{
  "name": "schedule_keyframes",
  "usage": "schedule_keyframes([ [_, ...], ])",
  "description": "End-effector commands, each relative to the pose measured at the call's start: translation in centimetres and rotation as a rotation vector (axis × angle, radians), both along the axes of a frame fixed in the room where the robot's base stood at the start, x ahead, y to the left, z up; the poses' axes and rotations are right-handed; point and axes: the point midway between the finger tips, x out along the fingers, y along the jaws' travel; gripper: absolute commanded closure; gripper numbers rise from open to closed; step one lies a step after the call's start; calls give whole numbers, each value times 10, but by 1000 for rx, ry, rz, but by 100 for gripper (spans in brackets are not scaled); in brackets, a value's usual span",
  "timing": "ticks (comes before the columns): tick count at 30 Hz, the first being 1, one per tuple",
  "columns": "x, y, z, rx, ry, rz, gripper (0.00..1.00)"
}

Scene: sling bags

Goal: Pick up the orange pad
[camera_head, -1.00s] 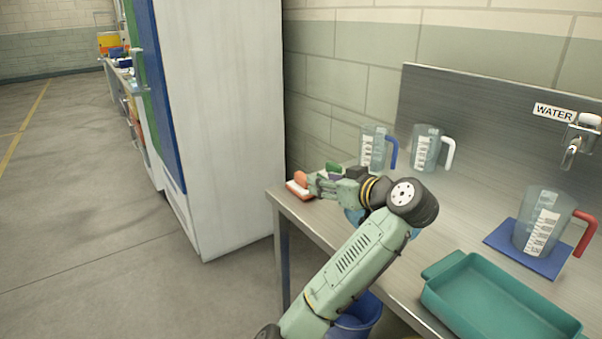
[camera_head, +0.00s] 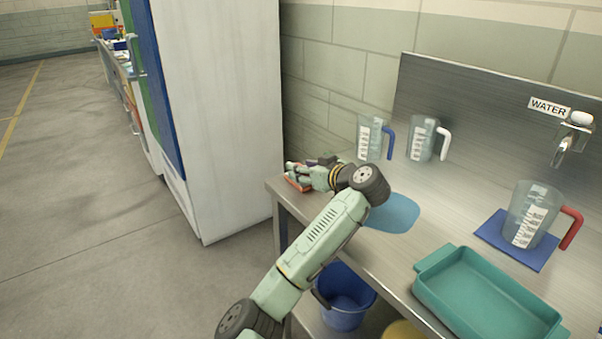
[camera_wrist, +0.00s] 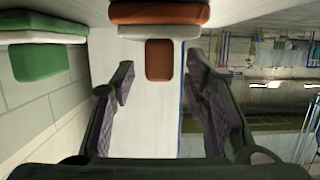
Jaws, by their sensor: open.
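The orange pad (camera_head: 297,184) lies at the far left end of the steel counter, mostly hidden by my gripper (camera_head: 292,174). In the wrist view the orange pad (camera_wrist: 158,13) is at the top centre. It has a broad orange layer, a white layer and a narrower orange block jutting toward me. My gripper (camera_wrist: 159,75) is open, one finger on each side of that block in the picture. Gaps show between block and fingers; I cannot tell how deep the fingers reach. A similar green pad (camera_wrist: 38,60) with a white layer is at the left.
Jugs with blue (camera_head: 370,138) and white (camera_head: 423,140) handles stand along the wall. A red-handled jug (camera_head: 528,214) stands on a dark blue mat. A light blue mat (camera_head: 393,214) and a teal tray (camera_head: 485,293) lie nearer. A tall white cabinet (camera_head: 225,110) stands left of the counter.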

Motion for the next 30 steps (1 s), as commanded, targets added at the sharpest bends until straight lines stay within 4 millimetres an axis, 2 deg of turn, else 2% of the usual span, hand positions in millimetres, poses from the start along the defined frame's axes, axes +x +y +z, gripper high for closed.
schedule_keyframes([
  [7, 1, 0, -1, -1, -1, -1, 60],
  [25, 1, 0, 0, 0, 0, -2, 100],
  [30, 1, 0, 0, -1, -2, -2, 100],
])
